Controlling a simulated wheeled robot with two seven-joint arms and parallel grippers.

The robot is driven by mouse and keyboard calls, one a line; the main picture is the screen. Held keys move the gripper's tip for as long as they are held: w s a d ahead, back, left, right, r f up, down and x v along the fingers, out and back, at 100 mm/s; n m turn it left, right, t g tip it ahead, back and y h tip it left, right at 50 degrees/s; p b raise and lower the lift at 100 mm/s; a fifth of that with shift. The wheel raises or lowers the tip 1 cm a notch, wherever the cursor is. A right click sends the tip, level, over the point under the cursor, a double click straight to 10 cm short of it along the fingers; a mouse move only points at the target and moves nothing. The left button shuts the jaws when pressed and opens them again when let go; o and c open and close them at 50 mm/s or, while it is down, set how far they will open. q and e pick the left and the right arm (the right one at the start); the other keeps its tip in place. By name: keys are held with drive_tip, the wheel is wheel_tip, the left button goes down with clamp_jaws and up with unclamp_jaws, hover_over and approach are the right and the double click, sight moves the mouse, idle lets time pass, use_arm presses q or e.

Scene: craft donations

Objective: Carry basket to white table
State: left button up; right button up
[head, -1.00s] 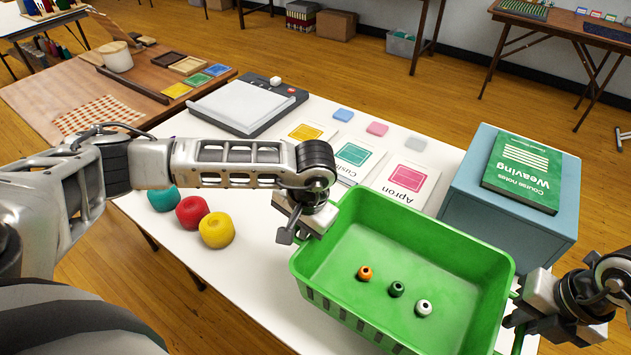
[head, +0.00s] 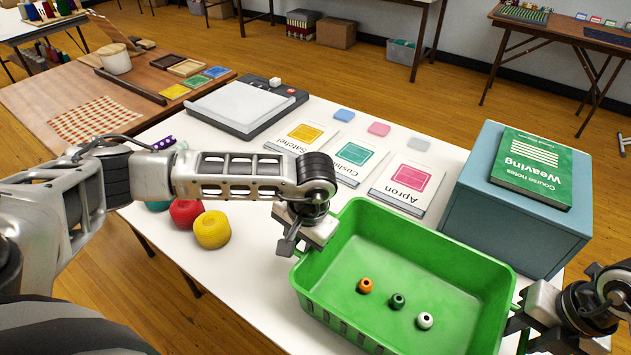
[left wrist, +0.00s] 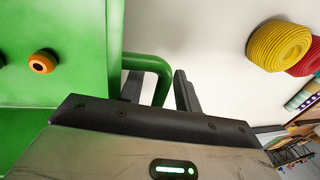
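The green basket (head: 440,250) has an orange bead (head: 365,286), a dark green bead (head: 397,300) and a white bead (head: 424,320) on its floor. It overlaps the front of the white table (head: 250,275) in the head view; its underside is hidden. My left gripper (head: 293,247) is at its left end.
A brown table (head: 130,85) adjoins at left. Bare tabletop lies left of the basket.

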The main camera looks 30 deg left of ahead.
drive_tip(key=shift+r, duration=0.1)
use_arm(q)
wheel_tip(320, 180, up, 12)
drive_tip(key=d, duration=0.2)
drive_tip(key=shift+d+f, duration=0.15)
use_arm(e)
wheel_tip(320, 180, up, 12)
drive_tip(key=d, duration=0.2)
drive_tip(key=shift+d+f, duration=0.2)
use_arm(q)
drive_tip(key=shift+s, duration=0.1)
use_arm(e)
drive_tip(key=shift+s, duration=0.1)
